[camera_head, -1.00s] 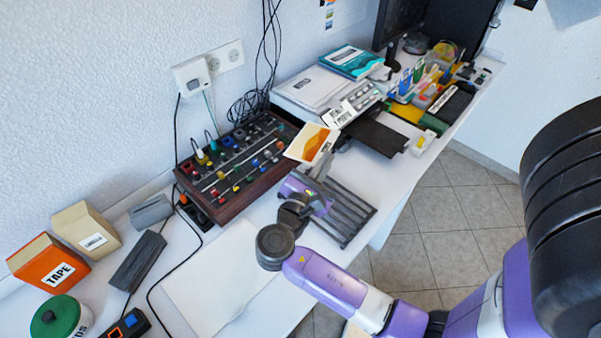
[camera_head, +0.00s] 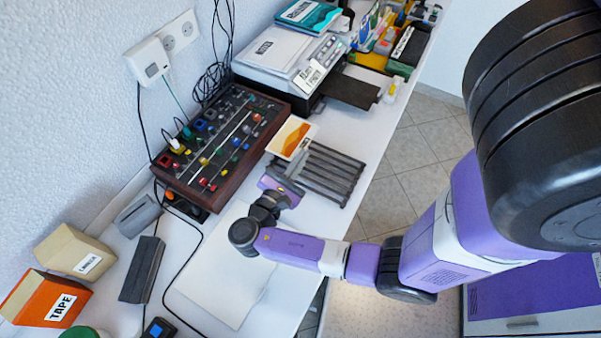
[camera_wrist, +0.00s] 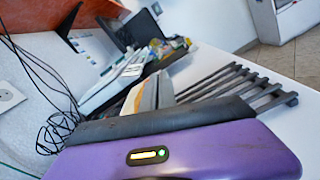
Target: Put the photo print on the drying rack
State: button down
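The photo print (camera_head: 291,138), a small white-bordered card with an orange and yellow picture, is held up at the tips of my gripper (camera_head: 298,158). My gripper is shut on it; the wrist view shows the print (camera_wrist: 131,100) nearly edge-on beside the grey fingers (camera_wrist: 155,92). The drying rack (camera_head: 335,172), a dark grey frame of parallel slats, lies on the desk just right of my gripper. It also shows in the wrist view (camera_wrist: 240,84), beyond and right of the fingers. The print is apart from the slats, near the rack's upper left end.
A mixer console (camera_head: 222,140) with colored knobs stands left of the print. A printer (camera_head: 290,65) with a dark output tray (camera_head: 350,90) is behind the rack. A white sheet (camera_head: 225,280) lies in front. Tape and label boxes stand at lower left.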

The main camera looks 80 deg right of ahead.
aim_at(301, 180)
notch_tip(301, 180, down, 7)
jog(key=shift+f+b, duration=0.1)
jog(key=shift+b, duration=0.5)
jog(key=shift+f, duration=0.4)
jog(key=shift+f+b, duration=0.25)
jog(key=shift+b, duration=0.15)
